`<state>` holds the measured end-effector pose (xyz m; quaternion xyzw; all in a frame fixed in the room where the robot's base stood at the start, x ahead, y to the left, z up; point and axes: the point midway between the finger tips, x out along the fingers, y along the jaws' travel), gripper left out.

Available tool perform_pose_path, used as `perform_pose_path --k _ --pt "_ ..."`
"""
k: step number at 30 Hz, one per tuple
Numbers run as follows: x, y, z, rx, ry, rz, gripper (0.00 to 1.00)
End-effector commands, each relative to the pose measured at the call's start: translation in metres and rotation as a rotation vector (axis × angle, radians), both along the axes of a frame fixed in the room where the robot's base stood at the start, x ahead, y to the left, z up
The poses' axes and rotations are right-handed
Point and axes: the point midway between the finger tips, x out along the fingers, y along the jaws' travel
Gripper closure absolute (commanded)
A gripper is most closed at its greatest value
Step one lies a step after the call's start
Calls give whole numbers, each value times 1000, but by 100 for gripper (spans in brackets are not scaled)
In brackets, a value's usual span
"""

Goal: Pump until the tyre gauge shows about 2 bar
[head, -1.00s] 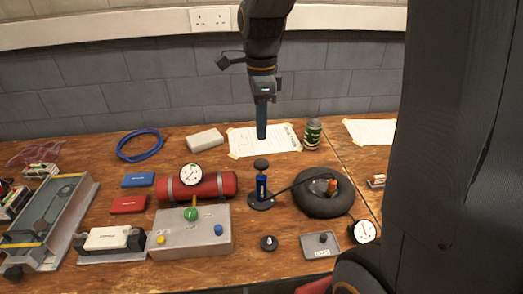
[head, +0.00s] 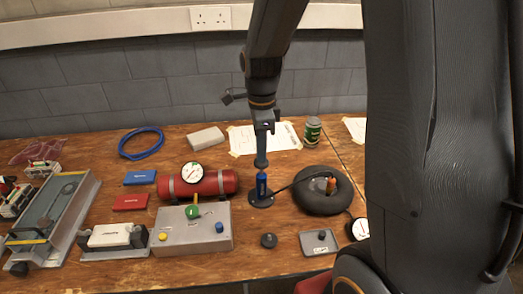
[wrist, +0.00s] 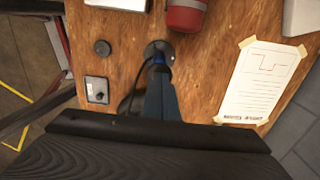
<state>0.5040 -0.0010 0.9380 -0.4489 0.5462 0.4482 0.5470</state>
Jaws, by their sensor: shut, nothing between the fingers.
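The small blue hand pump (head: 262,186) stands upright on a round black base, left of the black tyre (head: 322,205). A dark hose runs from the pump to the tyre. The white tyre gauge (head: 360,228) lies in front of the tyre, partly behind my arm; its reading is too small to tell. My gripper (head: 261,160) is shut and points down at the dark knob on top of the pump, at or very near it. In the wrist view my gripper (wrist: 158,78) covers most of the pump; its base (wrist: 160,47) shows beyond the fingertips.
A red cylinder (head: 215,184) with its own gauge (head: 192,173) lies left of the pump. A grey control box (head: 190,238) stands in front of it. A black knob (head: 269,240) and a small grey switch box (head: 318,242) lie nearby. A green can (head: 312,130) stands behind.

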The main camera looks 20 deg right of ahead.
Motion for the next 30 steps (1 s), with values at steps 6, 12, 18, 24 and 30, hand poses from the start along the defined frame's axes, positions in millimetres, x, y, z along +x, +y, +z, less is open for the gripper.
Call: perform_pose_path --k 6,12,18,24,30 --pt "0 0 -29 0 4 0 100" --pt "-1 0 -30 0 4 0 100" --pt "-2 0 -29 0 5 0 100" --pt "-3 0 -13 0 4 -1 100" --pt "-2 0 13 0 0 -1 100"
